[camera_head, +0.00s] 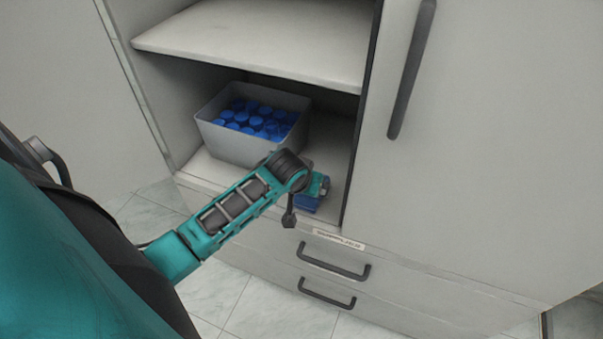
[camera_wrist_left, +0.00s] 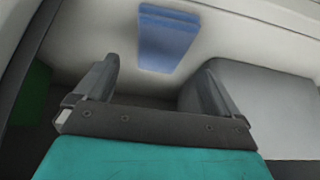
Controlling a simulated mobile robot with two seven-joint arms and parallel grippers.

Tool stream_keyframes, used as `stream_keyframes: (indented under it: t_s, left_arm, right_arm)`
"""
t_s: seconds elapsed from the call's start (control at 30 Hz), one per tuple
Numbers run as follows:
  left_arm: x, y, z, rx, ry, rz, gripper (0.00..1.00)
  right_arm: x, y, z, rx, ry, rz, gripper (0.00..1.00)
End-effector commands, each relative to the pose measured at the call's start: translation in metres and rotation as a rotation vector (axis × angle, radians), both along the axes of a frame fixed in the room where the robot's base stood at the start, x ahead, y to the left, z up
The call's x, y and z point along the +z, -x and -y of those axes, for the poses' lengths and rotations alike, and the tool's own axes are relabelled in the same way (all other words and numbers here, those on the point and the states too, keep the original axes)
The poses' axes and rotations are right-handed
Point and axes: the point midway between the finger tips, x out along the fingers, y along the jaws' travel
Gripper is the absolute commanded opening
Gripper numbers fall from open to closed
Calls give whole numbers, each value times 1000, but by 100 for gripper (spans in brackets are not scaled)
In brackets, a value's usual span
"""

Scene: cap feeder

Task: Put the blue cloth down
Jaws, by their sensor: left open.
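The blue cloth (camera_wrist_left: 168,40) lies flat and folded on the pale shelf floor in the left wrist view, just beyond my fingertips. In the head view the blue cloth (camera_head: 308,204) shows in part at the front of the lower cabinet shelf, below my wrist, which hides the rest. My left gripper (camera_wrist_left: 162,66) is open, its two fingers wide apart with nothing between them. In the head view my left gripper (camera_head: 319,185) is mostly hidden by my own wrist, close to the cloth. My right gripper is not in view.
A grey bin (camera_head: 215,138) of blue caps (camera_head: 255,119) stands left of the cloth on the lower shelf. An upper shelf (camera_head: 250,47) is above. A closed door (camera_head: 480,150) bounds the opening at right. Drawers with dark handles (camera_head: 333,263) lie below.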

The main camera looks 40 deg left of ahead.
Motion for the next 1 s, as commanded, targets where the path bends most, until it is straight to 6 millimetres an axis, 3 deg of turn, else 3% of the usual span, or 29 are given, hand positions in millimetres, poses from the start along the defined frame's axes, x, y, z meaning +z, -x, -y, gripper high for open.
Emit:
stream_keyframes:
  t_s: [0.03,0.2,0.4,0.57,0.8,1.0]
  left_arm:
    - [14,6,1,-1,0,2,97]
    - [40,23,5,0,0,1,97]
    - [57,35,8,0,0,0,97]
    - [46,48,22,-61,6,24,97]
    - [10,97,80,-307,16,196,97]
    - [8,136,113,-426,-2,347,97]
  right_arm:
    - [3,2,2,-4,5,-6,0]
    - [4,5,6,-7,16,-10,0]
    - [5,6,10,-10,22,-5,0]
    - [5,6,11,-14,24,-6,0]
    - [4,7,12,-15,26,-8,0]
    - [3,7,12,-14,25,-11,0]
